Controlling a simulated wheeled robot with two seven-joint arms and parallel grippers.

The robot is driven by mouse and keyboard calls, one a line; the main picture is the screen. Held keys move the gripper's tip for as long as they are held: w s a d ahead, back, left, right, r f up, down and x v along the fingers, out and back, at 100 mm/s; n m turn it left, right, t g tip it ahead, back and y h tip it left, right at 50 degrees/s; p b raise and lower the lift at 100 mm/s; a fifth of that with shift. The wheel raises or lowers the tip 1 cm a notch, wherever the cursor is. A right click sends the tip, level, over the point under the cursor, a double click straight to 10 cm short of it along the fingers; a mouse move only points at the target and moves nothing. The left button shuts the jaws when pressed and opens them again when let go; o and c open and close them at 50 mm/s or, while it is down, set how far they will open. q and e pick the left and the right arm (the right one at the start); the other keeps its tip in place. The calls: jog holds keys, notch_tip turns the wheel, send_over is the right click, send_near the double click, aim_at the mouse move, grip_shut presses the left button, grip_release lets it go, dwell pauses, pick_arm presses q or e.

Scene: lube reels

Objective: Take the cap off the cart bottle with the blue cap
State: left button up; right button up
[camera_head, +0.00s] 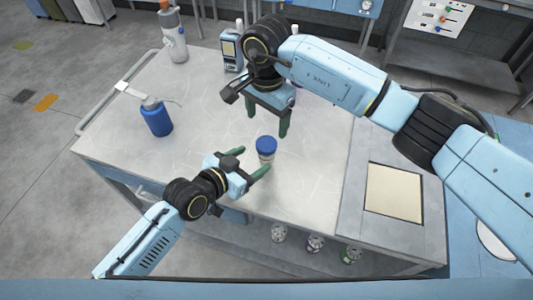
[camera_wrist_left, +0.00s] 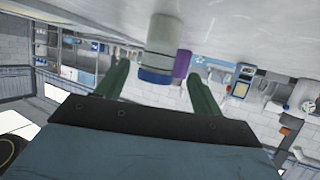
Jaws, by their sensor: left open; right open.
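The white bottle with the blue cap (camera_head: 266,146) stands upright on the grey cart top (camera_head: 310,185). My left gripper (camera_head: 256,160) is low beside it, open, its fingers pointing at the bottle. In the left wrist view the picture is upside down; the bottle (camera_wrist_left: 162,40) shows between the two open fingers (camera_wrist_left: 158,80), with its blue cap (camera_wrist_left: 155,76) lowest in the picture. I cannot tell whether a finger touches it. My right gripper (camera_head: 268,130) is open and empty, fingers pointing down, just behind the bottle in the head view. The cap is on the bottle.
A blue bottle with a spout (camera_head: 156,118) stands at the cart's left, a white bottle (camera_head: 174,42) at the back left, and a small device (camera_head: 231,54) at the back. A tan panel (camera_head: 393,188) lies to the right. Several containers (camera_head: 315,243) sit below the front edge.

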aim_at(261, 155)
pick_arm(q)
jog(key=x, duration=0.7)
jog(key=shift+d, duration=0.1)
pick_arm(e)
jog(key=shift+s+r, duration=0.1)
